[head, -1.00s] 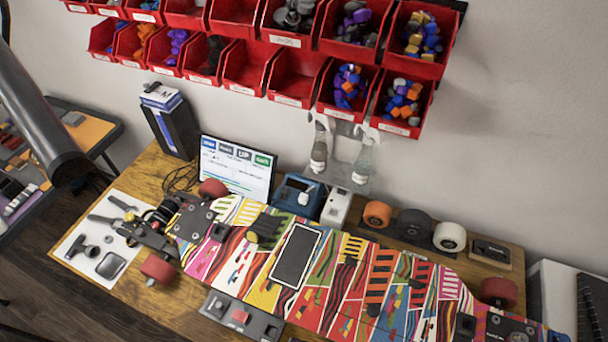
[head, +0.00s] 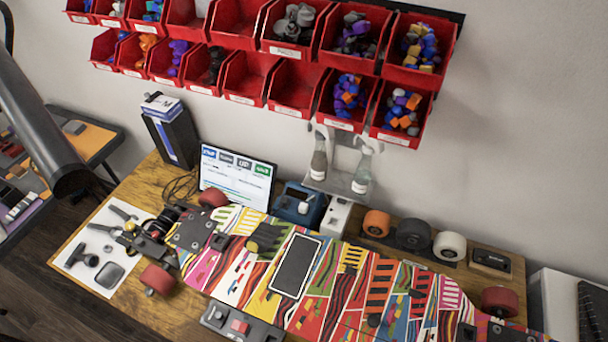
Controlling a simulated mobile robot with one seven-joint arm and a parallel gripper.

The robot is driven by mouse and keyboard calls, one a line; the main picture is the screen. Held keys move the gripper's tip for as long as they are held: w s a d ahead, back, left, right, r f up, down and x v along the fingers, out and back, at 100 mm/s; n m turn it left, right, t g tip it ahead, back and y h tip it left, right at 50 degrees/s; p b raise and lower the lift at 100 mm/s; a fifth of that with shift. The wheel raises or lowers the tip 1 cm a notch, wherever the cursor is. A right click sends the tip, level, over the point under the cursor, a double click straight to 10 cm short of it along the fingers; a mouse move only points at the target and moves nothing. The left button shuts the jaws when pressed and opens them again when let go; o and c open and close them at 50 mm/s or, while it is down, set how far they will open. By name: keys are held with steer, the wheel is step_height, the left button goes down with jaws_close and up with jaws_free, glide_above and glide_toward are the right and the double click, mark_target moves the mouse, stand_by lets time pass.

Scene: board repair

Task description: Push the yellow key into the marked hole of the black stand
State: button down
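I cannot make out a yellow key clearly. A small dark object with a yellowish tint (head: 265,237) lies on the colourful skateboard deck (head: 335,285), too small to identify. A dark grey block (head: 262,332) with a small red piece (head: 239,326) sits at the bottom edge of the head view, in front of the deck and partly cut off. It may be the black stand, but I cannot tell, and no marked hole is discernible. My gripper is not in view.
The wooden bench (head: 190,318) holds a screen (head: 236,174), a blue device (head: 298,205), loose wheels (head: 414,234) and a white sheet with tools (head: 92,272). Red bins (head: 250,85) hang on the wall above.

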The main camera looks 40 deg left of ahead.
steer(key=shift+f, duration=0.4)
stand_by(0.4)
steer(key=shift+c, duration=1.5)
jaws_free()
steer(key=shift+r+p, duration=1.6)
steer(key=shift+p, duration=0.15)
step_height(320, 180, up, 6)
steer(key=p, duration=0.6)
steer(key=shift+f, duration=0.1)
